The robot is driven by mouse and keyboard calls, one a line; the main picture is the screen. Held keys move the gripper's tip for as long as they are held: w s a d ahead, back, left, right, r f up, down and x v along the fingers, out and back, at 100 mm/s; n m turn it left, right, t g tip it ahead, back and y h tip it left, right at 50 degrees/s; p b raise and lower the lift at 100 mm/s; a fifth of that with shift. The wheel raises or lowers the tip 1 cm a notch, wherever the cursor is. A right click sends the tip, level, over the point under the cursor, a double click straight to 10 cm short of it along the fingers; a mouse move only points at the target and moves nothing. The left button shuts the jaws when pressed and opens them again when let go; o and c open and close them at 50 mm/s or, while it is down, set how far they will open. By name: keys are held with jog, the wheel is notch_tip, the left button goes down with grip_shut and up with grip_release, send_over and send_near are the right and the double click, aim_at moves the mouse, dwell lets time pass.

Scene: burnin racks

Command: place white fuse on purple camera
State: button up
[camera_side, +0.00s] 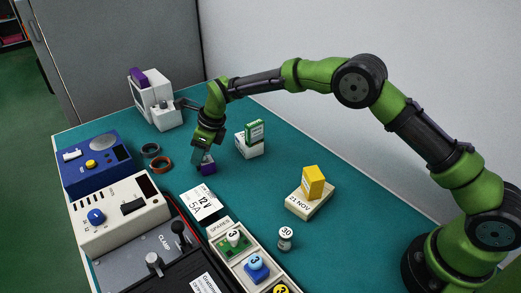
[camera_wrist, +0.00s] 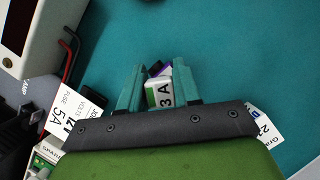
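My gripper (camera_side: 203,157) is low over the teal table in the side view. In the wrist view its two teal fingers (camera_wrist: 159,88) stand on both sides of a white block marked "3 A" (camera_wrist: 163,93), seemingly the white fuse, and appear closed on it. A purple block (camera_side: 208,169), likely the purple camera, is just below the fingertips in the side view. It also shows behind the white block in the wrist view (camera_wrist: 155,68). I cannot tell whether the white block touches it. Another purple piece (camera_side: 138,77) sits on the white machine.
A "12 V 5A" card (camera_side: 202,202) lies in front. A green block on a white stand (camera_side: 249,148) and a yellow block on a dated stand (camera_side: 309,204) are to the right. Dark rings (camera_side: 160,164) and a blue box (camera_side: 95,160) are left. Open table lies between.

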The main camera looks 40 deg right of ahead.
jog(key=o, duration=0.4)
jog(key=s+d+r+n+t, duration=0.15)
jog(key=s+d+r, duration=0.25)
jog(key=r, duration=0.5)
jog(key=s+d+r+n+g, duration=0.1)
jog(key=s+d+r+n, duration=0.3)
jog(key=r, duration=0.6)
jog(key=s+d+r+n+t, duration=0.1)
jog(key=s+d+r+n, duration=0.15)
jog(key=s, duration=0.35)
jog(key=s+d+r+n+t, duration=0.1)
jog(key=s+d+r+n, duration=0.1)
jog(key=s+d+n, duration=0.25)
jog(key=s+d+f+n, duration=0.1)
jog(key=s+d+n, duration=0.1)
jog(key=s+n, duration=0.3)
jog(key=s+d+f+n+t+h, duration=0.1)
jog(key=s+n, duration=0.4)
jog(key=s, duration=0.7)
jog(key=shift+s+d+f, duration=0.15)
jog(key=shift+d+f, duration=0.6)
